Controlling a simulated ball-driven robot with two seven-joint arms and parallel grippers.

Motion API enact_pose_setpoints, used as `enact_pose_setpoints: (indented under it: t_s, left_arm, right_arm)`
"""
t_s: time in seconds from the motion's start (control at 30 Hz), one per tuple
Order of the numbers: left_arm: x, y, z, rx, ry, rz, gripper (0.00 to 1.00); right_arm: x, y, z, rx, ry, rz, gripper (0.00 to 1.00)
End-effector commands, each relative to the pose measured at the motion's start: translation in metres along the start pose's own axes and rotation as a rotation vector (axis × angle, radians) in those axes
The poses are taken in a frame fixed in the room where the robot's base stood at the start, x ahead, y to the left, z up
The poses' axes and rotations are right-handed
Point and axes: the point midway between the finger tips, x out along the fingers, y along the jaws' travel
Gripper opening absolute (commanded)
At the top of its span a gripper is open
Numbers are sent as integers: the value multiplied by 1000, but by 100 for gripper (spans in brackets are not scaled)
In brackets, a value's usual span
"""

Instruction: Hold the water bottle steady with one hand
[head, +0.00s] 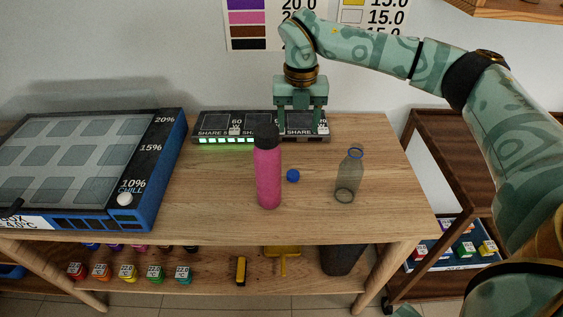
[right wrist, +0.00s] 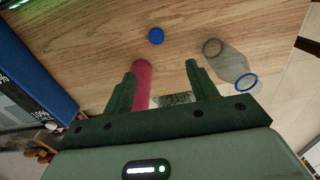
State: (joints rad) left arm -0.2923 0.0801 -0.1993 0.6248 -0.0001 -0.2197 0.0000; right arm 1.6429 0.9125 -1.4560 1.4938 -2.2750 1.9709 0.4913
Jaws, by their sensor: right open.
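A clear grey bottle (head: 347,180) with a blue ring at its open neck stands upright on the wooden table (head: 220,215); in the right wrist view it (right wrist: 230,64) is at the upper right. A pink bottle (head: 268,178) with a black cap stands to its left; in the right wrist view it (right wrist: 143,82) shows partly behind a finger. A small blue cap (head: 293,175) lies between them. My right gripper (head: 298,130) is open, pointing down, empty and apart from both bottles, over the table's back part. Its fingers (right wrist: 160,70) fill the lower wrist view. My left gripper is out of view.
A blue-framed box with grey panels (head: 70,165) takes up the table's left. A dark strip with green lights (head: 225,135) lies along the back edge. The table right of the clear bottle is free. A shelf below holds small coloured jars (head: 127,272).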

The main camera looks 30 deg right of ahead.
Motion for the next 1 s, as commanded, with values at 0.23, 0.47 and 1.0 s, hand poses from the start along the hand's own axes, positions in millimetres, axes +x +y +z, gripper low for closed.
enact_pose_setpoints:
  t_s: [0.23,0.47,1.0]
  left_arm:
    - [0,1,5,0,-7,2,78]
    - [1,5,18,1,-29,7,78]
    - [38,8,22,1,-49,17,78]
  right_arm:
    - [0,0,0,-1,1,1,58]
    - [7,0,0,-2,2,0,58]
    - [108,1,0,-2,4,-2,58]
